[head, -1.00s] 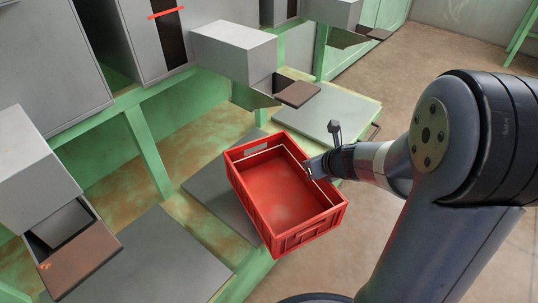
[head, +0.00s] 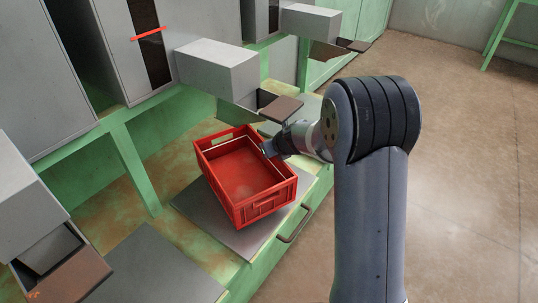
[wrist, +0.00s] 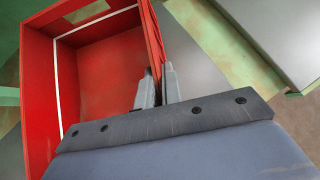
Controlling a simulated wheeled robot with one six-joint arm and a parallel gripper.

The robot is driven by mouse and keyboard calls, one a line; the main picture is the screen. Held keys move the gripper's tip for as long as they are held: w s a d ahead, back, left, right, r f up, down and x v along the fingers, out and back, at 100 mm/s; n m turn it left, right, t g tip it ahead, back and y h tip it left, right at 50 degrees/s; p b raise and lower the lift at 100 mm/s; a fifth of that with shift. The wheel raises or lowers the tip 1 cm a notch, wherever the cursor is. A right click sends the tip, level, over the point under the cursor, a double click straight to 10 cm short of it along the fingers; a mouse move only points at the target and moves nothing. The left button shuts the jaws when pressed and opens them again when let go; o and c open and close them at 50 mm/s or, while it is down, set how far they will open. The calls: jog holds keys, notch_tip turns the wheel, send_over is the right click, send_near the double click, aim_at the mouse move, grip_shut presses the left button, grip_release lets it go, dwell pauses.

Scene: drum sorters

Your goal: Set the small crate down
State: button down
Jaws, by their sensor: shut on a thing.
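The small red crate (head: 284,196) is an open, empty box, upright, over a grey plate (head: 208,222) on the green bench. I cannot tell whether its bottom touches the plate or hangs just above it. My gripper (head: 268,149) is at the crate's right wall, shut on it. In the wrist view the fingers (wrist: 155,86) pinch that red wall between them, and the crate (wrist: 38,100) fills the left side. The crate hides the middle of the plate and its own underside.
A grey box chute with a brown flap (head: 280,107) stands just behind the crate. Another brown flap (head: 72,279) is at the lower left. A second grey plate (head: 150,268) lies bare at the front left. Open floor (head: 455,180) is at the right.

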jog(key=shift+f+b, duration=0.45)
jog(key=shift+f, duration=0.65)
jog(key=c, duration=2)
grip_release()
jog(key=shift+f, duration=0.15)
jog(key=o, duration=0.4)
jog(key=shift+o, duration=0.2)
jog(key=shift+r, duration=0.3)
jog(key=p+v, duration=0.3)
jog(key=v, duration=0.7)
jog(key=shift+s+d+r+p, duration=0.15)
jog(key=shift+s+r+p, duration=0.1)
jog(key=shift+r+p, duration=0.1)
jog(key=shift+s+d+r, duration=0.2)
jog(key=shift+s+r, duration=0.05)
jog(key=shift+s, duration=0.2)
